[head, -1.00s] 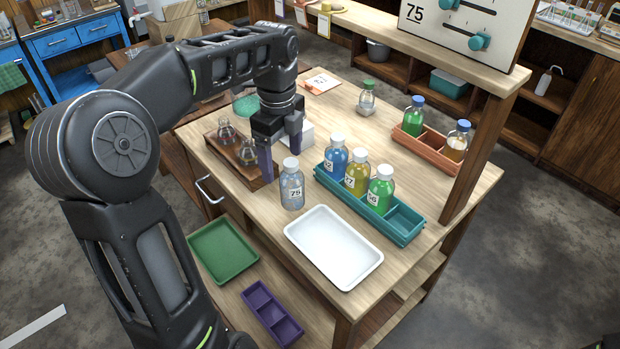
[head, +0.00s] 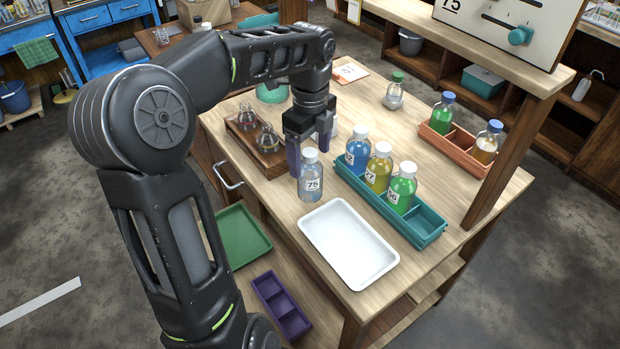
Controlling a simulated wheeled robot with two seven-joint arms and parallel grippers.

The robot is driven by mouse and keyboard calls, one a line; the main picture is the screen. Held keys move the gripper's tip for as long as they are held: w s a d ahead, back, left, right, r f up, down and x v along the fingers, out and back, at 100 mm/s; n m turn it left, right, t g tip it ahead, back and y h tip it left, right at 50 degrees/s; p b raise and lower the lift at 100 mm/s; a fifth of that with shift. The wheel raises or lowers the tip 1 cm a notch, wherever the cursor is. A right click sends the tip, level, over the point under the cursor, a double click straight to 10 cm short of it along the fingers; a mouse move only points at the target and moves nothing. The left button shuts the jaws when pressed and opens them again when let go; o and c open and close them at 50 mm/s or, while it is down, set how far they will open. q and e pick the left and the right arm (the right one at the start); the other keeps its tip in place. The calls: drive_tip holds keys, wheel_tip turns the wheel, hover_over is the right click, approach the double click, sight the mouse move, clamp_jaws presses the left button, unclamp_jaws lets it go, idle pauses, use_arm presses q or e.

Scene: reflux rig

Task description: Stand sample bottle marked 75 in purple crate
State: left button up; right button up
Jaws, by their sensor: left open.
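The sample bottle marked 75 (head: 311,184) is clear with a white cap and stands upright on the wooden table, left of the teal crate. My left gripper (head: 310,166) points down just behind the bottle, its purple fingers apart. One finger hangs just left of the bottle's cap and the other is behind it. The fingers hold nothing, and I cannot tell whether they touch the bottle. The purple crate (head: 281,305), with its empty compartments, lies on a lower shelf at the front left, beside the green tray (head: 240,236). My right gripper is not in view.
A white tray (head: 348,245) lies empty in front of the bottle. The teal crate (head: 424,222) holds blue, yellow and green bottles, with an empty slot at its right end. A wooden flask rack (head: 273,164) stands left of my gripper. An orange crate (head: 468,152) stands at the right.

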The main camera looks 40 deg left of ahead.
sight(311, 170)
use_arm(q)
drive_tip(key=shift+f, duration=0.1)
wheel_tip(311, 170, down, 5)
drive_tip(key=shift+w, duration=0.1)
idle(0.4)
drive_tip(key=shift+c, duration=0.3)
drive_tip(key=c, duration=1.7)
drive_tip(key=shift+o, duration=0.2)
wheel_tip(311, 170, up, 10)
drive_tip(key=shift+r, duration=0.1)
